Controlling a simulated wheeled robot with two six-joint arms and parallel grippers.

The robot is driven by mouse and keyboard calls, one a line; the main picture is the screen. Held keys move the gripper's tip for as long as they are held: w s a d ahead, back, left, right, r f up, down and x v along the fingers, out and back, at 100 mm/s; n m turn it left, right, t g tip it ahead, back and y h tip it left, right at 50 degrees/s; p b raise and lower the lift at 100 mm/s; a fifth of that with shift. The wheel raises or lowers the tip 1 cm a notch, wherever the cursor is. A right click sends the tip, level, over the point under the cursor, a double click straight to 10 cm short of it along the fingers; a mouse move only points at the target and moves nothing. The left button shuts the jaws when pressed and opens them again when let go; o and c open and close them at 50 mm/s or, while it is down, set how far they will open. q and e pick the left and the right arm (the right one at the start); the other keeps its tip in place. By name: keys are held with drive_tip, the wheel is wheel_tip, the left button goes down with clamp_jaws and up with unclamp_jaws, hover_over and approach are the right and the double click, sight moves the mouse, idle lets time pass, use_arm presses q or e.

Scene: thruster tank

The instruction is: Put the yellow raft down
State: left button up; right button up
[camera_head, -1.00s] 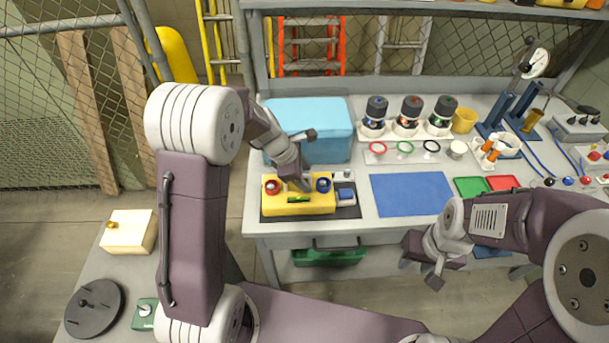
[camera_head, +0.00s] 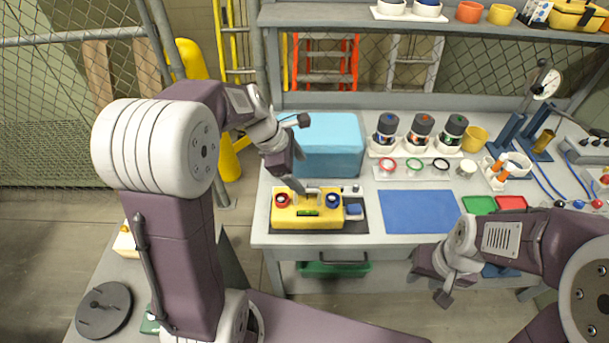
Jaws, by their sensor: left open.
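The yellow raft (camera_head: 306,220) is a flat yellow block with a red ring-shaped part, a blue one, a green strip and a pale handle on top. It rests on a dark mat (camera_head: 355,227) at the left front of the workbench. My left gripper (camera_head: 302,187) is just above the raft's back edge near the handle; it is open. Whether its fingers touch the handle cannot be told. My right gripper (camera_head: 428,285) is in front of the bench's front edge, away from the raft; its fingers are too unclear to judge.
A light-blue tank (camera_head: 330,145) stands behind the raft. A blue mat (camera_head: 418,211) lies to the right, free of objects. Several dark-capped bottles (camera_head: 420,132) stand behind colored rings. Green (camera_head: 479,205) and red (camera_head: 511,203) trays lie further right.

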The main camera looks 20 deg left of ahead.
use_arm(q)
drive_tip(key=s+f+m+g+y, duration=0.1)
drive_tip(key=s+f+m, duration=0.3)
drive_tip(key=s+m, duration=0.4)
drive_tip(key=s+a+f+m+g+y, duration=0.1)
drive_tip(key=s+f+m+y, duration=0.1)
drive_tip(key=s+f+m, duration=0.3)
drive_tip(key=s+m, duration=0.3)
drive_tip(key=m, duration=0.4)
drive_tip(key=shift+a, duration=0.3)
drive_tip(key=shift+w, duration=0.1)
